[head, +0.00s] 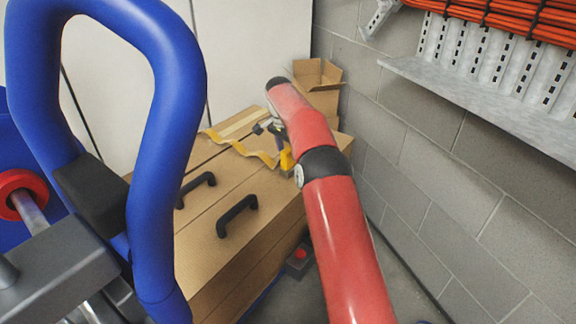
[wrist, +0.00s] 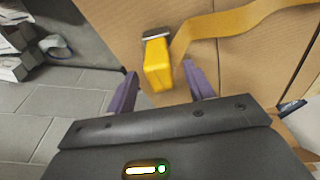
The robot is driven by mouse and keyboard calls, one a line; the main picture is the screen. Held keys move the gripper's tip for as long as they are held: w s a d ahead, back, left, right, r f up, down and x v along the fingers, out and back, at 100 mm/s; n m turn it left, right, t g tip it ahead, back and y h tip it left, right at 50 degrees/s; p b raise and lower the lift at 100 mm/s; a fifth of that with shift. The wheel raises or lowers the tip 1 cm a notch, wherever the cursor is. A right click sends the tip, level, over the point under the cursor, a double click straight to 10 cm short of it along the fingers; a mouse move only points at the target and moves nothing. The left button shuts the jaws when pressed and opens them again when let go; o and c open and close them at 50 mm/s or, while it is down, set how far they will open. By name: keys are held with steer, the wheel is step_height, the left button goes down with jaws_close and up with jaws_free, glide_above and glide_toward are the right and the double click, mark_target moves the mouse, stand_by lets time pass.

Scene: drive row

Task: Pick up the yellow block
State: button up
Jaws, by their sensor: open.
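The yellow block (wrist: 157,66) shows in the wrist view in front of the brown cardboard surface, with a dark, pale-edged piece at its far end. My gripper (wrist: 159,72) is open, and its two purple fingers stand on either side of the block with gaps visible. In the head view a small yellow patch (head: 286,160) shows beside my red arm, which hides much of that area.
A wavy yellow strap (wrist: 240,24) runs past the block on the large brown box (head: 225,262). Black handles (head: 237,215) stick up from the box. A small open carton (head: 318,84) stands behind, near the grey block wall (head: 420,150). A blue padded frame (head: 172,170) is at left.

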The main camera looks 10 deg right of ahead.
mark_target(288, 157)
step_height(288, 157, down, 4)
steer(key=shift+w+d+r, duration=0.1)
steer(key=shift+d+r, duration=0.05)
steer(key=shift+r, duration=0.05)
jaws_close()
